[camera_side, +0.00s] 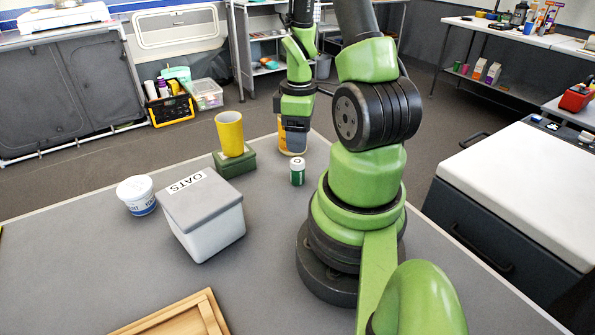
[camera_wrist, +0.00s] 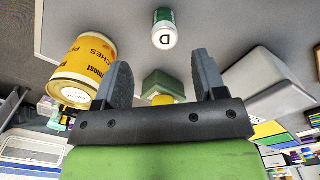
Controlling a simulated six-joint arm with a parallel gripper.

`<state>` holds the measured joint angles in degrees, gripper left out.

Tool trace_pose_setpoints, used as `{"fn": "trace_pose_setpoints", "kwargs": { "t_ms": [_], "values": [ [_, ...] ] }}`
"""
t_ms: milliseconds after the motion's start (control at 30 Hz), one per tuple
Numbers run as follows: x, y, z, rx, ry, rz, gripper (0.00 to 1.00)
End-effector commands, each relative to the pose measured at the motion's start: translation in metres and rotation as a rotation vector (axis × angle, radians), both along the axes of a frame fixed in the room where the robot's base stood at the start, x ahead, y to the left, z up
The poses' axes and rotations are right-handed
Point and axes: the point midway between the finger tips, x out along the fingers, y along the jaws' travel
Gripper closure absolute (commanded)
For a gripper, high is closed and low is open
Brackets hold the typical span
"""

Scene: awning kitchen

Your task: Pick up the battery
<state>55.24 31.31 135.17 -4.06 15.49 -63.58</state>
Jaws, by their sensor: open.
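The battery (camera_side: 298,172) is a small green and white cylinder with a D on its white end. It stands upright on the grey table, left of my arm's base. In the wrist view the battery (camera_wrist: 163,30) is at the top, beyond my fingertips and roughly centred between them. My gripper (camera_wrist: 162,72) is open, with two grey fingers apart and nothing between them touching either one. In the side view my gripper (camera_side: 296,138) points down behind the battery, overlapping a yellow can.
The yellow peaches can (camera_wrist: 88,62) stands close to one finger; it also shows in the side view (camera_side: 283,140). A green box (camera_side: 235,163) bears a yellow cup (camera_side: 230,133). A grey-lidded OATS container (camera_side: 212,232), a white tub (camera_side: 137,196) and a wooden tray (camera_side: 205,308) are farther left.

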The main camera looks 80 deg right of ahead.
Motion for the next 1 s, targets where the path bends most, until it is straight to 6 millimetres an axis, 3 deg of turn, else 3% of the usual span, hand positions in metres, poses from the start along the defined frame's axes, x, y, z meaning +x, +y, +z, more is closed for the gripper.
{"fn": "trace_pose_setpoints", "kwargs": {
  "t_ms": [200, 467, 800, 1000],
  "values": [
    [-0.001, 0.001, -0.029, 0.007, 0.005, 0.0, 0.36],
    [0.0, 0.002, -0.046, 0.003, 0.001, -0.002, 0.36],
    [0.001, 0.006, -0.087, 0.004, 0.002, -0.002, 0.36],
    [0.001, 0.006, -0.095, 0.002, 0.0, -0.003, 0.36]
  ]
}}
